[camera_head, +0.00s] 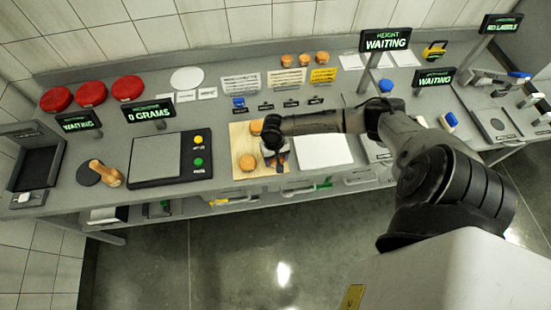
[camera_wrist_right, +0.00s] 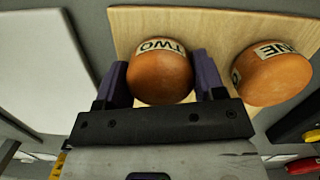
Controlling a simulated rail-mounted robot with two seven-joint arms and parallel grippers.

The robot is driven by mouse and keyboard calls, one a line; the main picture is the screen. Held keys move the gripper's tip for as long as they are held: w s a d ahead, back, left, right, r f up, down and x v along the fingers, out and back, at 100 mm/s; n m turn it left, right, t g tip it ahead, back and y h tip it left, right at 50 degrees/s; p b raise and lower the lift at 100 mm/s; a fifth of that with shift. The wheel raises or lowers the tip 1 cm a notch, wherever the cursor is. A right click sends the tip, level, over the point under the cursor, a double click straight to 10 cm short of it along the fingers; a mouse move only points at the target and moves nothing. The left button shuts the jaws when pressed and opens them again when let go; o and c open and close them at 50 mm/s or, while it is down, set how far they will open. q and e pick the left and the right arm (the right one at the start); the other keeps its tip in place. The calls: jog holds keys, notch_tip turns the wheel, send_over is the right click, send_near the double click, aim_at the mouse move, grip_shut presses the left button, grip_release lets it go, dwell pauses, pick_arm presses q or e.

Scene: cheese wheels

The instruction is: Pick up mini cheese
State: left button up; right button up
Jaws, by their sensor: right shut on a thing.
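My right gripper (camera_head: 274,150) reaches down over the wooden board (camera_head: 240,143) in the head view. In the right wrist view, its two purple-grey fingers are shut on a small orange mini cheese (camera_wrist_right: 160,76) with a pale label reading TWO. A second mini cheese (camera_wrist_right: 274,76), its label partly showing ONE, sits on the board to the right, apart from the fingers. In the head view, orange cheeses show on the board at its front left (camera_head: 248,162) and near its back (camera_head: 256,127). The hand hides part of the board. My left gripper is not in view.
Left of the board stand a scale (camera_head: 157,160) with yellow and green buttons and a wooden-handled stamp (camera_head: 106,173). A white plate (camera_head: 323,151) lies right. Large red wheels (camera_head: 92,94) and several small cheeses (camera_head: 304,59) sit at the back.

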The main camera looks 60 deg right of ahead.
jog(key=shift+c, duration=1.2)
